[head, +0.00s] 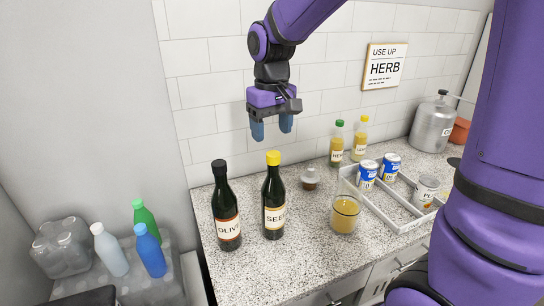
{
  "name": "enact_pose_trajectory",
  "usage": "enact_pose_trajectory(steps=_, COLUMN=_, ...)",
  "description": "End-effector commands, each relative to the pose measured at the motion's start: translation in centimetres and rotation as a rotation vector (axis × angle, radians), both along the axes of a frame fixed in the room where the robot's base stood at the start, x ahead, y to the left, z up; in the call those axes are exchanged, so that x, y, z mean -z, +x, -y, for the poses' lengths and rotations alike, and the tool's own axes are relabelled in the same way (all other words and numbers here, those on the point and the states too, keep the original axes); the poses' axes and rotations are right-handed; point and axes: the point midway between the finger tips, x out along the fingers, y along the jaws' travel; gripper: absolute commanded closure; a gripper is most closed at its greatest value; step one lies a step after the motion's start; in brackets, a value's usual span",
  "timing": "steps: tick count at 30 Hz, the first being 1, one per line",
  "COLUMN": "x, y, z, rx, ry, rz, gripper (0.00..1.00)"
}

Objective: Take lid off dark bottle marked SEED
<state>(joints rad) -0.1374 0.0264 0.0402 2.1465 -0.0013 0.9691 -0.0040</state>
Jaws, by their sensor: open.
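The dark bottle marked SEED (274,205) stands upright on the speckled counter in the head view. Its yellow lid (273,158) is on its top. My gripper (272,131) points down with its two blue fingers apart and nothing between them. In the picture it is just above the yellow lid, with a gap between them; how far it is in depth is hard to tell. A second dark bottle marked OLIV (226,215), with a black lid, stands just left of the SEED bottle.
A grey tray (402,224) holds cans. Two yellow bottles (337,147) stand near the tiled wall. Several plastic bottles (150,252) are at lower left. Clear counter lies in front.

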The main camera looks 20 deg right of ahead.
Motion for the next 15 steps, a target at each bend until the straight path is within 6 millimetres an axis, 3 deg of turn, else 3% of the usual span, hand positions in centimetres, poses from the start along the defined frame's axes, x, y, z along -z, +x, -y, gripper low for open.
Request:
enact_pose_trajectory(steps=8, x=2.0, y=-0.1, z=0.1, rx=0.000, ry=0.000, rz=-0.002, gripper=0.34)
enact_pose_trajectory(steps=15, x=5.3, y=-0.1, z=0.3, rx=0.000, ry=-0.001, rz=-0.003, gripper=0.34)
